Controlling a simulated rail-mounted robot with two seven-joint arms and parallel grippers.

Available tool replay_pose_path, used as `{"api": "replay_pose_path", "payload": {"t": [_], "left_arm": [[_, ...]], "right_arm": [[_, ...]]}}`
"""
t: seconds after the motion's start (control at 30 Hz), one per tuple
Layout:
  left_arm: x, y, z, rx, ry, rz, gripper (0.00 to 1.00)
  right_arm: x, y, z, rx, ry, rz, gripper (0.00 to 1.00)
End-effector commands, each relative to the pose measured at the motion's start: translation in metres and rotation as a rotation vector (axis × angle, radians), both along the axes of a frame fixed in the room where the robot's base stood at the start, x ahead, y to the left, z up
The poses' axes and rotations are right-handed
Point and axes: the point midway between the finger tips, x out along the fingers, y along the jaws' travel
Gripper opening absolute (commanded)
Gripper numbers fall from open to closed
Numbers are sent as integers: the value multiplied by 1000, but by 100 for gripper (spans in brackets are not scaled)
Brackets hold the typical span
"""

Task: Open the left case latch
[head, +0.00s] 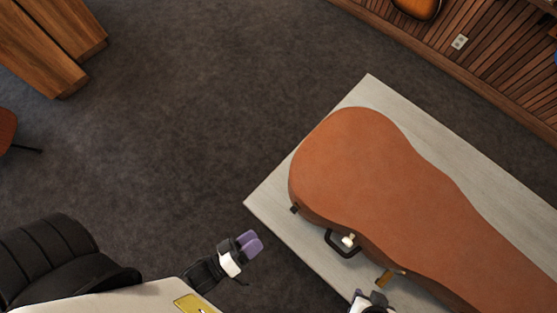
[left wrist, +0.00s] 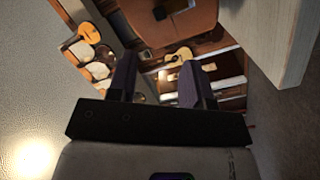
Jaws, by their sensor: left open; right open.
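A brown ukulele case (head: 380,170) lies shut on a pale table, its front edge facing me. A small dark left latch (head: 295,208) sits at the left of that edge. A black handle (head: 342,245) with a whitish fitting beside it is in the middle, and a gold-coloured latch (head: 384,279) sticks out further right. My left gripper (head: 250,243) is open and empty, off the table's left corner and apart from the latch. Its fingers also show spread in the left wrist view (left wrist: 157,82). My right gripper (head: 369,299) is open near the gold latch, partly cut off by the bottom edge.
The pale table (head: 275,200) has a bare strip left of the case. A black chair (head: 60,262) stands at lower left, and wooden furniture (head: 45,45) at upper left. Dark carpet (head: 190,110) between them is clear.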

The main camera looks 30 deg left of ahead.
Motion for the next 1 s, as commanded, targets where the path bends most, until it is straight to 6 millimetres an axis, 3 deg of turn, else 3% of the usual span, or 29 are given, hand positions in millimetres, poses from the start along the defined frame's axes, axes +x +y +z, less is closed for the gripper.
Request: {"api": "replay_pose_path", "payload": {"t": [0.6, 1.0], "left_arm": [[98, -37, 2, -2, -4, 2, 46], [122, -46, 1, -1, -2, 1, 46]], "right_arm": [[0, 5, 10, 15, -1, -7, 43], [0, 4, 12, 14, -1, -5, 43]]}}
